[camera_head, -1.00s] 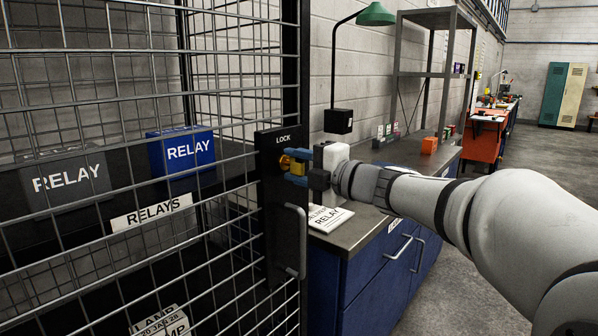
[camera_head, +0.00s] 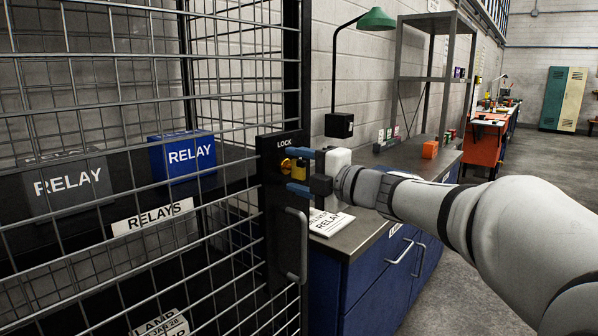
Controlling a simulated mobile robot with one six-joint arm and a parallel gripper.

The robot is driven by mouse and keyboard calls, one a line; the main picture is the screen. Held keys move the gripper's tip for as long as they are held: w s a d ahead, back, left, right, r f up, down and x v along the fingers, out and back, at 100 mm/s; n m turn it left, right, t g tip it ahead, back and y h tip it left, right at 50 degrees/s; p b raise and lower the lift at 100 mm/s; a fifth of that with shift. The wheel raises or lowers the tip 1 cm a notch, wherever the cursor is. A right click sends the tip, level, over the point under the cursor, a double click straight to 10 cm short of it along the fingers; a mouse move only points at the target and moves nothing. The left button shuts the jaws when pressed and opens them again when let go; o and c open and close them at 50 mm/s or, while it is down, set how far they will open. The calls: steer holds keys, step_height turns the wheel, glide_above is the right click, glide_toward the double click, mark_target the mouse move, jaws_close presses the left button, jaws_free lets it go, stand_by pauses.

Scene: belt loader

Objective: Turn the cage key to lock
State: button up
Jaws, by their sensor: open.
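The cage door (camera_head: 95,255) is a dark wire mesh panel and looks closed. A black lock plate (camera_head: 279,222) marked LOCK sits on its right edge. Whether the fingers touch the key cannot be told. A grey bar handle (camera_head: 297,245) is below the lock.
Inside the cage are a blue RELAY box (camera_head: 182,158), a grey RELAY box (camera_head: 68,184) and a RELAYS label (camera_head: 152,217). A blue workbench (camera_head: 372,268) stands behind my gripper, with a green lamp (camera_head: 376,19) above. The floor at right is clear.

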steer(key=v, duration=0.7)
steer(key=shift+s+d, duration=0.2)
steer(key=shift+r+p, duration=0.1)
steer(key=shift+p, duration=0.2)
steer(key=d+f+m+t+h+p, duration=0.25)
steer(key=d+m+h+p, duration=0.65)
steer(key=d+m+h, duration=0.75)
steer(key=s+a+f+m+g+p, duration=0.1)
steer(key=s+f+m+g+p, duration=0.1)
steer(key=s, duration=0.5)
steer(key=s+a+f+m+g+y+p, duration=0.1)
steer(key=s+a+f+m+g+p, duration=0.1)
steer(key=s+f+m+g, duration=0.2)
steer(key=s+a+f+m+g+y+p, duration=0.1)
steer(key=s+f+m+g, duration=0.3)
steer(key=s, duration=0.6)
steer(key=shift+a+m+g+p, duration=0.45)
steer(key=shift+a+m+p, duration=0.3)
steer(key=shift+m, duration=0.3)
steer(key=shift+s, duration=0.1)
